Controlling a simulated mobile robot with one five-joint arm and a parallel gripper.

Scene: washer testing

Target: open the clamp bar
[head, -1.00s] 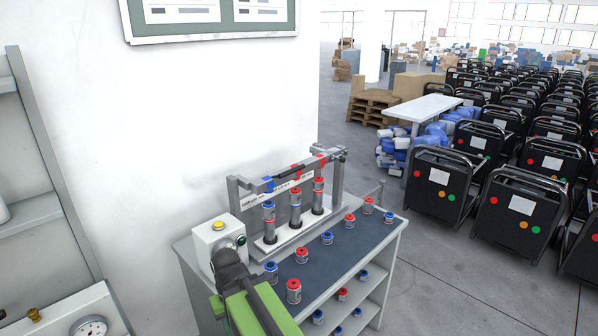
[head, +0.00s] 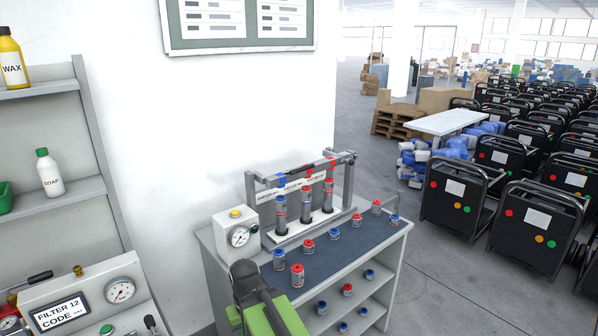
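The clamp bar (head: 300,177) is at the back of a grey test bench, in a metal frame with uprights at both ends. It runs across above three upright cylinders (head: 305,207), which have red or blue tops and stand in a row on a light base. White labels and red and blue marks show along the bar. The bar looks lowered, close over the cylinder tops; contact cannot be made out. My green and black arm reaches up from the bottom edge, in front of the bench's left end. Its gripper fingers do not show, and the arm is apart from the bar in the picture.
A white gauge box (head: 237,232) with a yellow button stands left of the frame. Several small red and blue cylinders stand on the dark bench mat (head: 345,240) and lower shelf. A wall is behind. Shelving (head: 55,205) and a gauge panel (head: 100,300) are at left.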

